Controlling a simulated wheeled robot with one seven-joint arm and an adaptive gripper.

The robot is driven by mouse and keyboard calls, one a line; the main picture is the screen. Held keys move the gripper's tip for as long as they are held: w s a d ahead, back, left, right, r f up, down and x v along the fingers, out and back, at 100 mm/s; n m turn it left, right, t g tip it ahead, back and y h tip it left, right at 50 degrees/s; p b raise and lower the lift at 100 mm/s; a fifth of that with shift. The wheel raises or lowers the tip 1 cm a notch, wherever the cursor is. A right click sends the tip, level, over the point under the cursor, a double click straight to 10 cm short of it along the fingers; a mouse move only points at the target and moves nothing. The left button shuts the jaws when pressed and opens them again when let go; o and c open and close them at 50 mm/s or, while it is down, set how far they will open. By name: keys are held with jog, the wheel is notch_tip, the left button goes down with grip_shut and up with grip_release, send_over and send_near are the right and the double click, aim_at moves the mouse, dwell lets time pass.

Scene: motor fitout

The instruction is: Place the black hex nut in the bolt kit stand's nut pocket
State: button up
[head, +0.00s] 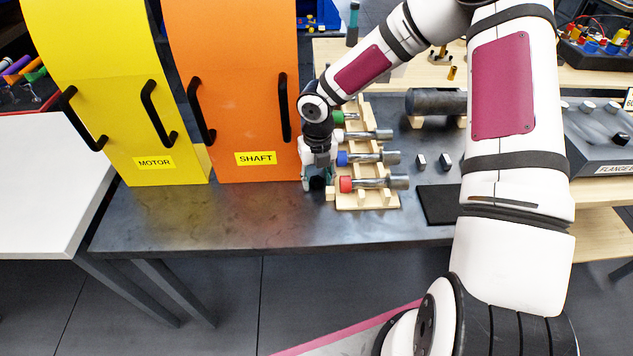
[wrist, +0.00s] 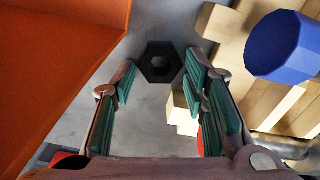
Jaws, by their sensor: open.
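A dark grey stand (head: 590,150) at the right edge has a label starting "FLANGE B", the rest cut off. I cannot make out its nut pocket.
The wooden rack (head: 350,201) with red-, blue- and green-ended shafts stands close right of my gripper. The orange SHAFT cabinet (head: 240,100) is close on the left, beside the yellow MOTOR cabinet (head: 110,100). Two small dark blocks and a black mat (head: 437,205) lie farther right.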

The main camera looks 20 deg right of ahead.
grip_shut()
jog(key=shift+r, duration=0.1)
